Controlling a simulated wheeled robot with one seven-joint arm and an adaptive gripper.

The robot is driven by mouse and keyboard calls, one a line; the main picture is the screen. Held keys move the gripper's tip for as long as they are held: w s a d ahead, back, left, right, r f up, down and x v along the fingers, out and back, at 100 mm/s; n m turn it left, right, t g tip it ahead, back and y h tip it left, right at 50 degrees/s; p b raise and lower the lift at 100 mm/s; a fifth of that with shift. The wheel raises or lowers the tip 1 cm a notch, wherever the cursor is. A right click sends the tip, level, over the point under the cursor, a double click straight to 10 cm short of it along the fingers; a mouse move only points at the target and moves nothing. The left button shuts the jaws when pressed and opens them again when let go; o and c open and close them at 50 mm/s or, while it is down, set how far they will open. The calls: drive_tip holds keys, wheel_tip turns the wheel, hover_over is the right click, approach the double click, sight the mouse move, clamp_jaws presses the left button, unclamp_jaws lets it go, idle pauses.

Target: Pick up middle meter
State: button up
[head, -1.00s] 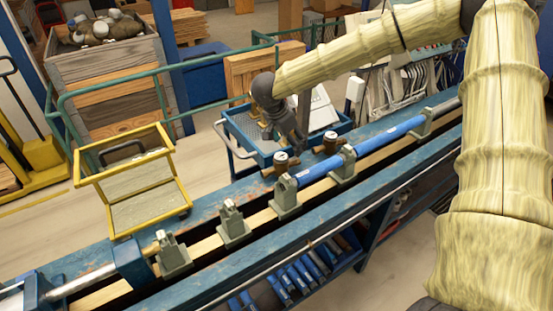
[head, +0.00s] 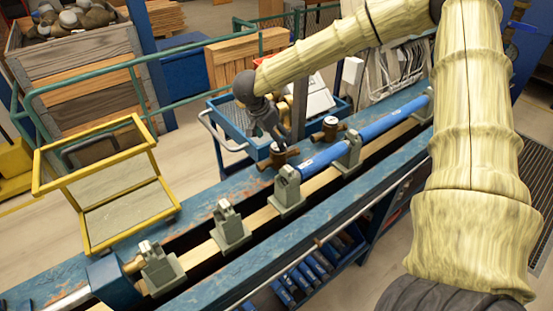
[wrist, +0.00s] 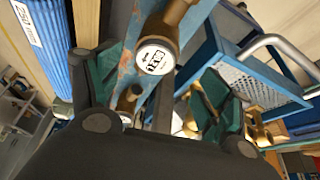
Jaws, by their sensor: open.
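Two brass water meters with white round faces stand on the blue bench's far side. The nearer meter (head: 277,155) is close below my gripper (head: 281,136), which partly covers it. The other meter (head: 327,128) stands to its right. Which is the middle one I cannot tell. In the wrist view, my gripper (wrist: 160,88) is open and empty, with its dark green pads apart. A meter (wrist: 155,57) shows its white face between and beyond the fingers. I cannot tell whether either finger touches it.
A blue pipe (head: 385,122) lies in grey-green clamps (head: 230,228) along the bench (head: 190,215), beside the meters. A blue trolley (head: 232,118) stands behind the bench, with brass pieces in it. A yellow-framed cart (head: 125,208) stands at the left.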

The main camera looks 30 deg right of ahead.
sight(278, 156)
drive_tip(key=x, duration=0.3)
drive_tip(key=shift+d+f+p, duration=0.3)
drive_tip(key=shift+p, duration=0.05)
drive_tip(key=shift+s+d+f+p, duration=0.15)
drive_tip(key=shift+f+p, duration=0.2)
drive_tip(key=shift+f, duration=0.2)
drive_tip(key=shift+s+d+f+p, duration=0.15)
drive_tip(key=shift+f+p, duration=0.2)
drive_tip(key=shift+f, duration=0.2)
drive_tip(key=shift+d+f+p, duration=0.15)
drive_tip(key=shift+f+p, duration=0.2)
drive_tip(key=shift+f, duration=0.2)
drive_tip(key=shift+x, duration=1.05)
drive_tip(key=shift+w, duration=0.1)
drive_tip(key=c, duration=1.7)
drive_tip(key=shift+r, duration=0.1)
